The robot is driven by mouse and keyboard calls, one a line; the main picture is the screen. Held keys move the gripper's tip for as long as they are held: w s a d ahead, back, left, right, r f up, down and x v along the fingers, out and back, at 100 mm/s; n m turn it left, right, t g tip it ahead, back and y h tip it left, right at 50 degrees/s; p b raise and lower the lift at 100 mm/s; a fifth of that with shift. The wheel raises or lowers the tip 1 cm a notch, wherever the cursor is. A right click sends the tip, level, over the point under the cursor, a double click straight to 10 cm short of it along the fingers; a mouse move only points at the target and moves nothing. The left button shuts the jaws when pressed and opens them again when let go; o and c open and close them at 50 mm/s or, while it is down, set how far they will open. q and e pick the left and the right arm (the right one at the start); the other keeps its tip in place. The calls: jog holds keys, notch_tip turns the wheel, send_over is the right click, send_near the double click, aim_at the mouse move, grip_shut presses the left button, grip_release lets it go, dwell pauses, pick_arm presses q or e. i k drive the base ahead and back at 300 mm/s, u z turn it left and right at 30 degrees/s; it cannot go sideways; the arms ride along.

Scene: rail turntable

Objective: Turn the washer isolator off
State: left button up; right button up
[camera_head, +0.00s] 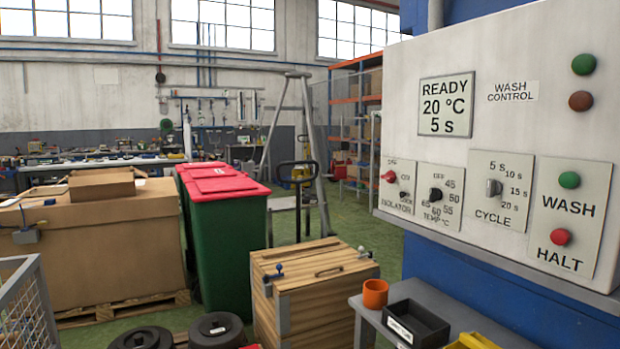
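The wash control panel (450,80) is a pale box on the right. Its isolator (390,177) is a red handle at the panel's lower left, on a plate labelled ISOLATOR. The handle points toward the upper left, near an OFF mark; small print makes its exact position hard to tell. The display (447,105) reads READY, 20 °C, 5 s. Beside the isolator are a black temperature knob (435,194), a grey cycle knob (493,188), a green WASH button (569,180) and a red HALT button (560,237). Neither of my grippers is in view.
A grey bench (372,312) below the panel holds an orange cup (375,293) and a black bin (416,324). A wooden crate (313,290), a green bin with red lid (228,230) and a large carton (100,235) stand left. Green floor shows between crate and panel.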

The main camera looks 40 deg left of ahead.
aim_at(390, 176)
jog(key=u, duration=1.1)
jog(key=i, duration=0.25)
jog(key=u, duration=0.9)
jog(key=i, duration=1.3)
jog(key=u, duration=0.2)
